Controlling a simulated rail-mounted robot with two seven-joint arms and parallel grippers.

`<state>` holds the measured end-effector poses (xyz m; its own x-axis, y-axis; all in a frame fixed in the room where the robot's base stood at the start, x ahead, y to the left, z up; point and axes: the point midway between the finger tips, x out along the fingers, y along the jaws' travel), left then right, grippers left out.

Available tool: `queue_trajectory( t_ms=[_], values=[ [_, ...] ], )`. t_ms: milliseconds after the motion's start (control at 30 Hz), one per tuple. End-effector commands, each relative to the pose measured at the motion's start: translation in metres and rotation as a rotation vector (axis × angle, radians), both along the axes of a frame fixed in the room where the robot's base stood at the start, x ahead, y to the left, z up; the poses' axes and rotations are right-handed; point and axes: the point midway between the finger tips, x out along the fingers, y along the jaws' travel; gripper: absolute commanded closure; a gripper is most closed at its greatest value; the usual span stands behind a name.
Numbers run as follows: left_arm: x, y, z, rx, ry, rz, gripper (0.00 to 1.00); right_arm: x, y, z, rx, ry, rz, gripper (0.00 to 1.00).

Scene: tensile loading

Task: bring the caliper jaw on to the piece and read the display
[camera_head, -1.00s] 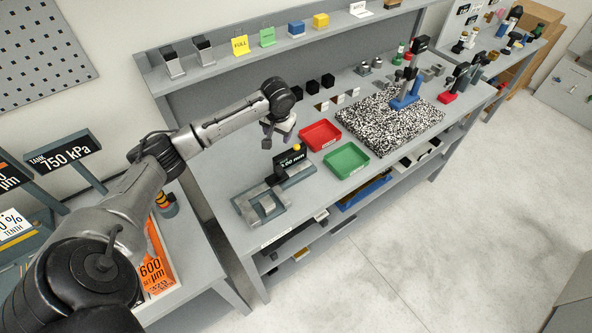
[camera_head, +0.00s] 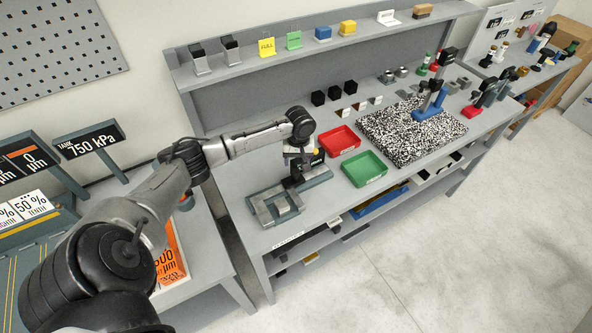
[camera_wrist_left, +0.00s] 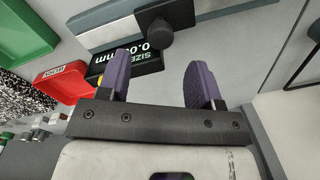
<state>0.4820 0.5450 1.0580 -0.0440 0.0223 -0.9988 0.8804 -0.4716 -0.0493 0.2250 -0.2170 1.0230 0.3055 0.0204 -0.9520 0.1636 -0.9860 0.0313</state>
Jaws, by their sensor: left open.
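The grey caliper (camera_head: 277,205) lies on the bench, with a U-shaped front part and a long bar running back to the right. In the left wrist view, its dark slide with a round black knob (camera_wrist_left: 159,33) sits on the bar. The black display (camera_wrist_left: 140,62) reads "SIZE" and 0.0-something mm; my finger covers some digits. My left gripper (camera_head: 298,176) is over the caliper's right part. Its purple fingers (camera_wrist_left: 160,66) are open and empty, with the knob beyond the gap between them. I cannot make out a piece in the jaw. My right gripper is not in view.
A red tray (camera_head: 338,141) and a green tray (camera_head: 365,169) stand just right of the caliper. A speckled black-and-white plate (camera_head: 410,135) with a blue stand (camera_head: 427,115) lies farther right. Small black cubes (camera_head: 334,93) sit behind. A shelf (camera_head: 370,32) runs along the back.

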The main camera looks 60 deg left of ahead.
Motion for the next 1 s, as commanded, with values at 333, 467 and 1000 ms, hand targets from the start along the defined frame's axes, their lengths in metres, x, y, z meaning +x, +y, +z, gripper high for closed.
queue_trajectory(
  t_ms=[333, 467, 1000],
  values=[
    [-0.003, 0.001, -0.047, 0.001, 0.002, -0.001, 0.41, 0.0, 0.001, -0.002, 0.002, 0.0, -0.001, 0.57],
    [-0.003, 0.001, -0.055, 0.001, 0.0, -0.002, 0.41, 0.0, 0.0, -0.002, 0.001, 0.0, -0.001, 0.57],
    [-0.003, 0.001, -0.058, 0.001, 0.0, -0.002, 0.54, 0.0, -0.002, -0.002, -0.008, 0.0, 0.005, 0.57]
  ],
)
